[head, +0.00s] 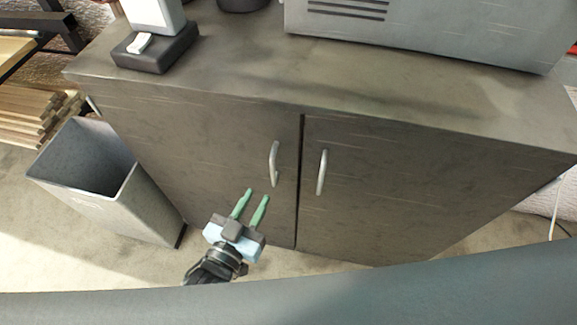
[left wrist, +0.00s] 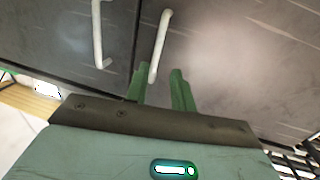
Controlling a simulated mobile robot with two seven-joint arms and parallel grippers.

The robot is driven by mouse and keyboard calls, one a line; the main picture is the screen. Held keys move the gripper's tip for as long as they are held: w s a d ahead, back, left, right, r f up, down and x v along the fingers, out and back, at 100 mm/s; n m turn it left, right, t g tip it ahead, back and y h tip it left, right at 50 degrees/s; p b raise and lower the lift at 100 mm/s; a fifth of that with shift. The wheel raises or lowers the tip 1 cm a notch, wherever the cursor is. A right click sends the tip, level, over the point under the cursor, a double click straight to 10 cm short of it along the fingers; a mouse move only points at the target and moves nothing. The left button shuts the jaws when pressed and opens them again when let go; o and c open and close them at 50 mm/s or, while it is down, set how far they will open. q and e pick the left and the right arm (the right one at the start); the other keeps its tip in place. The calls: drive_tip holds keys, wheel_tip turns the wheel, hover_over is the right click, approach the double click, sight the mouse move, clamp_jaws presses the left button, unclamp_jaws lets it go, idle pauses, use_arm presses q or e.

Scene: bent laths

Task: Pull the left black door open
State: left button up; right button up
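The left black door (head: 200,150) of a dark cabinet is shut, level with the right door (head: 400,190). Its pale bar handle (head: 273,163) stands upright near the seam between the doors. My left gripper (head: 257,193) is open and empty, its two green fingers apart, just left of and below that handle in the head view. In the left wrist view the doors appear swapped; the left door's handle (left wrist: 160,45) ends just beyond the open fingers (left wrist: 160,85), its end seen between them. I cannot tell whether they touch. My right gripper is not in view.
The right door's handle (head: 321,172) is close beside. A grey open bin (head: 140,205) stands on the floor left of the cabinet, near the left door's outer side. Stacked wood laths (head: 35,110) lie behind it. A grey machine (head: 440,30) and a dark-based device (head: 155,50) stand on top.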

sight(272, 174)
use_arm(q)
drive_tip(key=shift+d+r+x, duration=0.1)
drive_tip(key=shift+r+x, duration=0.05)
drive_tip(key=shift+x, duration=2)
drive_tip(key=shift+d+r+x, duration=0.1)
drive_tip(key=shift+r+x, duration=0.05)
drive_tip(key=shift+x, duration=2)
drive_tip(key=shift+s, duration=0.1)
drive_tip(key=shift+c, duration=0.4)
clamp_jaws()
